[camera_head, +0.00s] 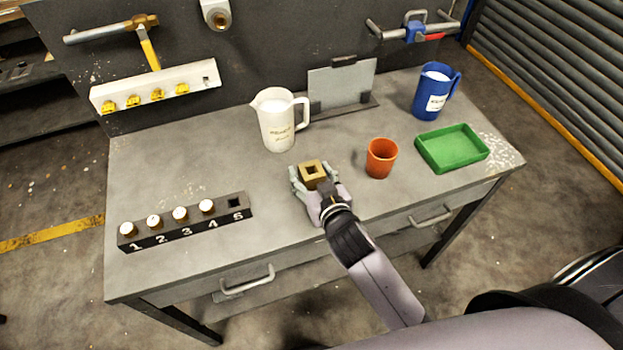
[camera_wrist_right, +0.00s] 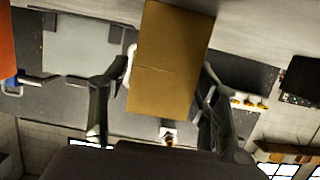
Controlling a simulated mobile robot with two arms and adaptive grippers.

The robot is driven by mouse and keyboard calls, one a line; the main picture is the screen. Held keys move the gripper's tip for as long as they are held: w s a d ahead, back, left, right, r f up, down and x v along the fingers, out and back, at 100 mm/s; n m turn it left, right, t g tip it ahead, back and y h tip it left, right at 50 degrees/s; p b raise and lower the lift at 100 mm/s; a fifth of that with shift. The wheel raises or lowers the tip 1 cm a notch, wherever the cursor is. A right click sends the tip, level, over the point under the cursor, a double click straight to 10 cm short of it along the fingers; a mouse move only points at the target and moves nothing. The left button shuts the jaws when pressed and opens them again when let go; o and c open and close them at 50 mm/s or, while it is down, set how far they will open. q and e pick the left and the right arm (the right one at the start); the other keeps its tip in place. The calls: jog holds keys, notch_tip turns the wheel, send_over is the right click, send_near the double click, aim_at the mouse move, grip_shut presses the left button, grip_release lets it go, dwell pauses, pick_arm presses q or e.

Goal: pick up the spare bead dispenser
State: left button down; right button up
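A small tan-gold box with a square opening in its top (camera_head: 311,171) stands near the middle of the bench; I take it for the spare bead dispenser. It fills the middle of the right wrist view (camera_wrist_right: 170,65). My right gripper (camera_head: 314,178) has one finger on each side of it. In the wrist view a narrow gap shows between the left-hand finger and the box, so the gripper looks open around it. The fingertip contact and the box's underside are hidden. My left gripper is not in view.
A black rack (camera_head: 187,224) numbered 1 to 5 holds white-topped pieces in slots 1 to 4; slot 5 is empty. A white jug (camera_head: 277,125) stands behind the box. An orange cup (camera_head: 381,160), green tray (camera_head: 440,160) and blue jug (camera_head: 430,105) stand to the right.

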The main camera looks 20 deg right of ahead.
grip_shut()
dwell(0.5)
jog(key=shift+r, duration=0.1)
